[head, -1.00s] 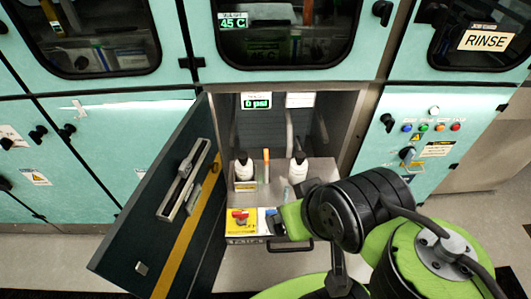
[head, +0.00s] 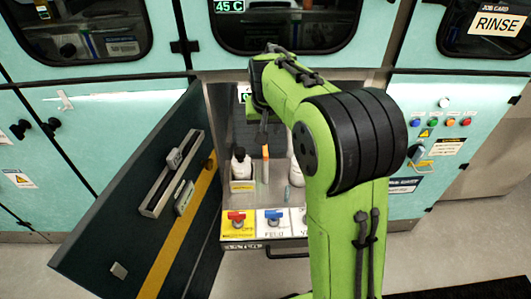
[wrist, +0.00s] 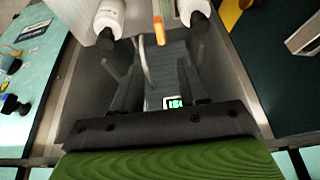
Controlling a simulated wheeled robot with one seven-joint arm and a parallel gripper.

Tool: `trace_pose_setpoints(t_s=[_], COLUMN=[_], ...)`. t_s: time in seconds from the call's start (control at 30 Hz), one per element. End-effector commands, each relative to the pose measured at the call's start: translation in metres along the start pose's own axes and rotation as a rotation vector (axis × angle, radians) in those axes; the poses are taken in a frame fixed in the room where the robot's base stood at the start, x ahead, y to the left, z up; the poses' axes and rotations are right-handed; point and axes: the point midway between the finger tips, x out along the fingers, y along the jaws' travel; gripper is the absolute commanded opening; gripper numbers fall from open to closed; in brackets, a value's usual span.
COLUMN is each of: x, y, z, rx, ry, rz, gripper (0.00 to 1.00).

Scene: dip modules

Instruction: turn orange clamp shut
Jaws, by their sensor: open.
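The orange clamp (head: 265,165) is a slim upright orange piece between two white bottles in the open cabinet. In the wrist view it (wrist: 158,28) shows near the top edge, between the bottles. My gripper (wrist: 158,75) is open and empty inside the cabinet, its two dark fingers apart. In the wrist picture the clamp lies beyond the fingertips, roughly in line with the gap, and apart from them. In the head view my arm hides most of the gripper.
The left white bottle (head: 241,165) stands in a holder; the right bottle (head: 296,172) is partly behind my arm. A dark open door (head: 125,215) stands at left. Red (head: 236,217) and blue (head: 273,215) valve handles sit on the front shelf. A pale tube (wrist: 145,65) hangs near the fingers.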

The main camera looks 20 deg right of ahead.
Motion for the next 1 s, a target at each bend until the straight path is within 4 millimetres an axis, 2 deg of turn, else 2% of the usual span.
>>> trace_pose_setpoints(t_s=[0.03, 0.3, 0.5, 0.67, 0.9, 0.93, 1.0], x=[0.015, 0.085, 0.127, 0.141, 0.142, 0.142, 0.142], y=[0.001, 0.000, 0.000, 0.000, 0.000, 0.000, 0.000], z=[0.002, 0.003, 0.003, 0.002, 0.001, 0.001, 0.001], rx=[0.001, -0.001, -0.001, -0.002, -0.002, -0.002, -0.002], ry=[-0.005, -0.006, -0.003, -0.002, -0.001, -0.001, -0.002], rz=[0.001, 0.000, 0.000, 0.000, 0.000, 0.000, 0.000], gripper=[0.43, 0.43, 0.43, 0.43, 0.43, 0.41, 0.30])
